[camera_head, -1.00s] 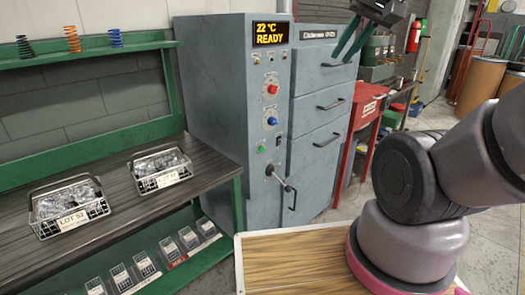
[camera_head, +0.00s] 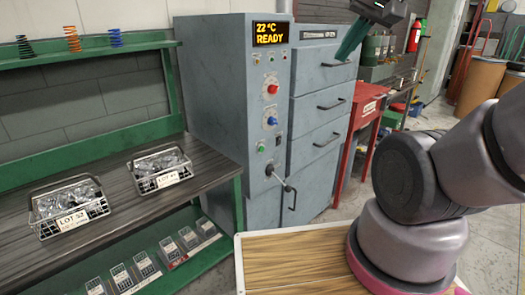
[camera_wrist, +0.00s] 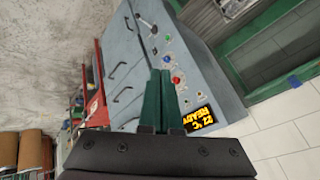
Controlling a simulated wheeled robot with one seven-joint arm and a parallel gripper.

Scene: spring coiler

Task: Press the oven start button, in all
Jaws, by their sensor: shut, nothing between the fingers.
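The grey oven (camera_head: 222,90) stands at the centre, its display (camera_head: 270,33) reading "22 °C READY". My gripper (camera_head: 346,52) is shut and empty, up at the right in front of the drawers, apart from the panel. In the wrist view the green fingers (camera_wrist: 159,75) are together, and the panel with its display (camera_wrist: 200,119) lies beyond them.
A green-framed bench (camera_head: 110,205) with two wire baskets of parts (camera_head: 68,205) (camera_head: 160,168) stands at the left, small bins below it. Springs stand on the shelf above. A wooden top (camera_head: 300,260) is at the front.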

